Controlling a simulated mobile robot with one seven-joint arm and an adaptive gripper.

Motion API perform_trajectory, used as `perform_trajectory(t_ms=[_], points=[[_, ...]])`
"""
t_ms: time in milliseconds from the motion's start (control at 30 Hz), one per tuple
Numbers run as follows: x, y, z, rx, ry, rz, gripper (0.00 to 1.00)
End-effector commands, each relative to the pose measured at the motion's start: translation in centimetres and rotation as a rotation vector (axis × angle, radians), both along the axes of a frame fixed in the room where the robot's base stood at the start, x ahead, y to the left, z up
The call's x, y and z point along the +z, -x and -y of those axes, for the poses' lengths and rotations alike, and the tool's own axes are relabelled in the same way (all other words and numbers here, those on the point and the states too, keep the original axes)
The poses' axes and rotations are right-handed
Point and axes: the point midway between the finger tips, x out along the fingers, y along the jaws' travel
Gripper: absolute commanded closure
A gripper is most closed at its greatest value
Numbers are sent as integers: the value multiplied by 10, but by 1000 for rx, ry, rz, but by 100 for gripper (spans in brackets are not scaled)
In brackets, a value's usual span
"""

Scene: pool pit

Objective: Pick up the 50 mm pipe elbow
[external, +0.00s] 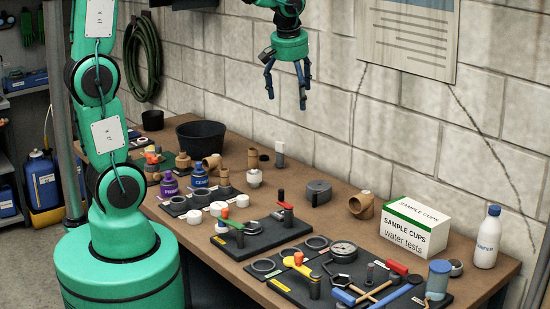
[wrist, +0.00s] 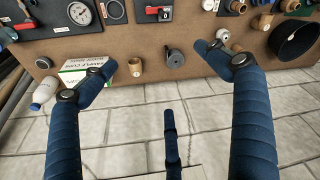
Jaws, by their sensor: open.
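Several tan pipe fittings lie on the brown bench, and I cannot read which is the 50 mm one. A tan elbow (external: 362,205) sits near the back edge, left of the sample cups box; it also shows in the wrist view (wrist: 136,67), left of centre. Another tan elbow (external: 211,161) lies farther left by the black tub. My gripper (external: 286,92) hangs high above the bench, fingers pointing down, spread and empty. In the wrist view my gripper (wrist: 155,62) has its blue fingers wide apart, with nothing between them. It touches no fitting.
The sample cups box (external: 414,228) and a white bottle (external: 487,238) stand at right. A grey round item (external: 318,192) sits left of the near elbow. Black boards with tools (external: 262,235) fill the front. The black tub (external: 200,137) stands at back left. A block wall runs behind.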

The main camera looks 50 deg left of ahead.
Motion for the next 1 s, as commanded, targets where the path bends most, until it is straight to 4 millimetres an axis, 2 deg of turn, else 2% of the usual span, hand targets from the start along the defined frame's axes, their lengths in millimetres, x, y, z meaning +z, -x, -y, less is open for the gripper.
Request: perform_trajectory(t_ms=[100,467,767,1000], points=[[-13,-30,9,73,-5,-17,12],[-65,-110,36,306,-34,-42,12],[-123,-168,62,497,-73,-40,12],[-180,-208,85,648,-112,-25,12]])
